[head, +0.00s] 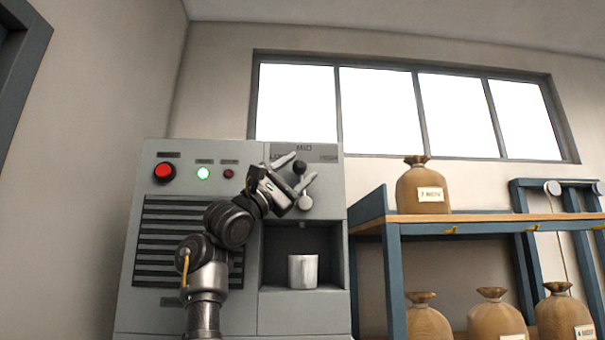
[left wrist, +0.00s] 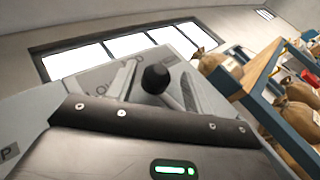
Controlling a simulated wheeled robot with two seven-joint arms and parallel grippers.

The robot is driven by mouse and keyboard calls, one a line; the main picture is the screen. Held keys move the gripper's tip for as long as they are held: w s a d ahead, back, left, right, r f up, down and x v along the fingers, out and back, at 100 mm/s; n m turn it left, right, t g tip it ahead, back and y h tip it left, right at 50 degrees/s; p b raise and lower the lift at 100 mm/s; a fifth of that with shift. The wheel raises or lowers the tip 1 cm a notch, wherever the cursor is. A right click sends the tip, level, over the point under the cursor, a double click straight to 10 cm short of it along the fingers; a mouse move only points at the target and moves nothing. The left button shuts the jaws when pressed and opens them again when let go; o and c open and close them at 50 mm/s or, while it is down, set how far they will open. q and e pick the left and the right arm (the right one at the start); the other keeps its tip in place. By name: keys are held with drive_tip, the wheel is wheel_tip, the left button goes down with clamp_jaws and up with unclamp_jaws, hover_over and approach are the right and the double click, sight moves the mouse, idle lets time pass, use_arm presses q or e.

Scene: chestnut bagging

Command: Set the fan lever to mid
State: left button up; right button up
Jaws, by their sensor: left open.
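The fan lever's black ball knob (head: 299,168) is at the upper right of the grey machine (head: 165,222), just below the MID label (head: 304,148). A round light-coloured hub (head: 305,202) shows below it. My left gripper (head: 300,170) is open, with one finger on each side of the knob. In the left wrist view the knob (left wrist: 155,79) sits between the two spread fingers; I cannot tell whether either finger touches it. The lever's shaft is mostly hidden by the gripper. My right gripper is not in view.
A metal cup (head: 303,271) stands in the machine's recess below the lever. A red button (head: 164,172) and a lit green lamp (head: 204,174) are to the left. A blue shelf (head: 393,275) with several tied sacks stands at the right.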

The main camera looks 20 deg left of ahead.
use_arm(q)
drive_tip(key=b+v, duration=0.5)
drive_tip(key=v, duration=0.4)
drive_tip(key=shift+w, duration=0.15)
